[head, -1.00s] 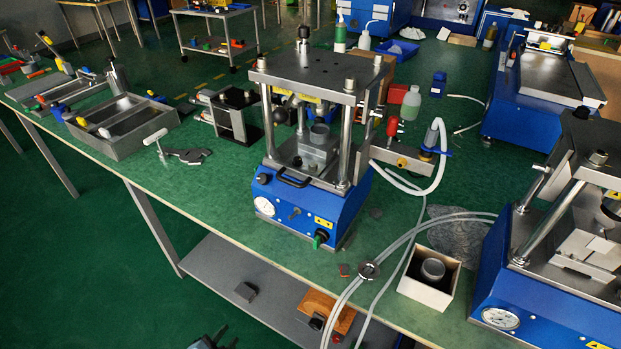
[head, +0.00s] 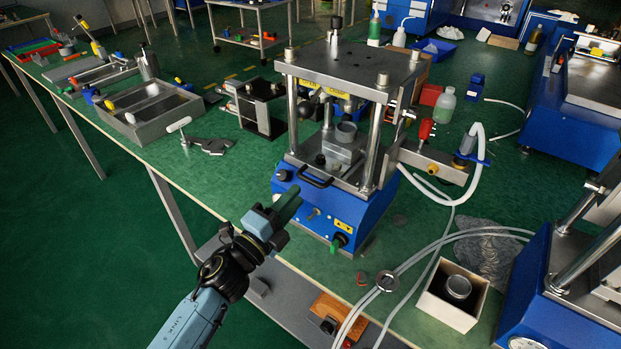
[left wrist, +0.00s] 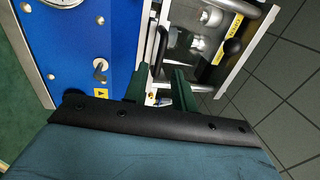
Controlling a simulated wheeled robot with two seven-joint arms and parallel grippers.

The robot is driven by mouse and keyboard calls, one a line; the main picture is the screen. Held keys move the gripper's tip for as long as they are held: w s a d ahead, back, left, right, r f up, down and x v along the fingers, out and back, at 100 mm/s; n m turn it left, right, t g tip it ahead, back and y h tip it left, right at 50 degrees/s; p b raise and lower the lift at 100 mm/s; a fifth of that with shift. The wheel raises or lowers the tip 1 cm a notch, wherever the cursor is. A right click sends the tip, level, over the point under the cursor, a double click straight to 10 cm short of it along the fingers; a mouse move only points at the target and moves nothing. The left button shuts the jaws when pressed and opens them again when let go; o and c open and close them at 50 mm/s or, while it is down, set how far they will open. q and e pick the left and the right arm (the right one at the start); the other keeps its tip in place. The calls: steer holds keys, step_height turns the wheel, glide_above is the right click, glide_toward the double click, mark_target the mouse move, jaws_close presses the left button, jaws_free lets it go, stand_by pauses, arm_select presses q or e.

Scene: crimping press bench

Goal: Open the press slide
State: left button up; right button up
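The blue press (head: 335,205) stands on the green bench, and its slide carries a black bar handle (head: 314,181) at the front. The slide appears closed, seated between the posts under the grey top plate (head: 350,68). My left gripper (head: 289,203) is in front of the press, near the handle, its green fingers pointing at the press. In the left wrist view the two fingers (left wrist: 160,78) are apart with nothing clearly held. The black handle (left wrist: 158,45) shows just beyond them, roughly in line with their gap. My right gripper is not in view.
A grey tray (head: 150,117) and a T-handled tool (head: 205,144) lie to the left. A second press stands at the right edge.

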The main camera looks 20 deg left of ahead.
mark_target(310, 179)
arm_select(q)
steer(key=x, duration=0.6)
steer(key=shift+w+d, duration=0.15)
steer(key=shift+w, duration=0.1)
jaws_close()
